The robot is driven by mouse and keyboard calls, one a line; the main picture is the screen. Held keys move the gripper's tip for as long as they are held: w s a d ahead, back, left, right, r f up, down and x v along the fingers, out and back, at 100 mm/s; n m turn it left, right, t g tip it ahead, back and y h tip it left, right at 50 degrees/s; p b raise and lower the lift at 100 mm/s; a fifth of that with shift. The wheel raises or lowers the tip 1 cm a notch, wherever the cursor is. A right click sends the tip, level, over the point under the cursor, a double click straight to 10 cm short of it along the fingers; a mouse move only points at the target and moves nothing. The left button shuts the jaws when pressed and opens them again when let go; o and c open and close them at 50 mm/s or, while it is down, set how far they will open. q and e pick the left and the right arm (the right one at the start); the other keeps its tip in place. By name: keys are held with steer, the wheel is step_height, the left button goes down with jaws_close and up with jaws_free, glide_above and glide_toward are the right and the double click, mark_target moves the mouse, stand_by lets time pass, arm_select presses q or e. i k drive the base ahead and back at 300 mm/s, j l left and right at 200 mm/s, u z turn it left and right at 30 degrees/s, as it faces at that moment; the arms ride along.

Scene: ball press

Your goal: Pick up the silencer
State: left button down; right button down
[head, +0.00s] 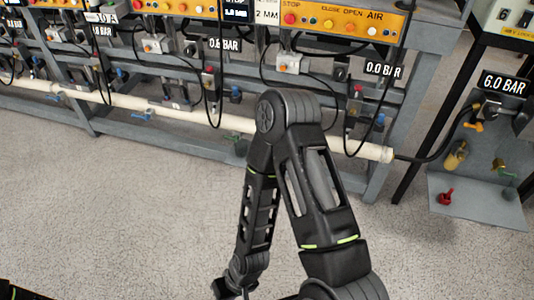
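I cannot tell for certain which thing is the silencer. At the right station, a small brass-coloured part (498,165) and a larger yellowish part (456,154) sit at the grey panel. A red part (446,196) and a small grey-green part (510,193) are at the shelf below. One of my arms, apparently the right, rises from the bottom edge, bends at the elbow and drops back to the bottom edge. Its gripper is cut off there, well left of these parts. My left gripper is not in view.
A long grey bench (408,110) with gauges, hoses and an orange button panel (335,20) spans the back. A white pipe (180,110) runs along its lower side. The grey shelf (475,205) of the right station juts forward. The speckled floor (120,220) in front is clear.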

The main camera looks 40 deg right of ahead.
mark_target(382, 116)
steer(key=i+l+z, duration=0.2)
steer(key=z, duration=0.2)
steer(key=i+l+z, duration=0.1)
steer(key=i+z, duration=0.15)
steer(key=z, duration=0.15)
steer(key=i+z, duration=0.25)
steer(key=z, duration=1.25)
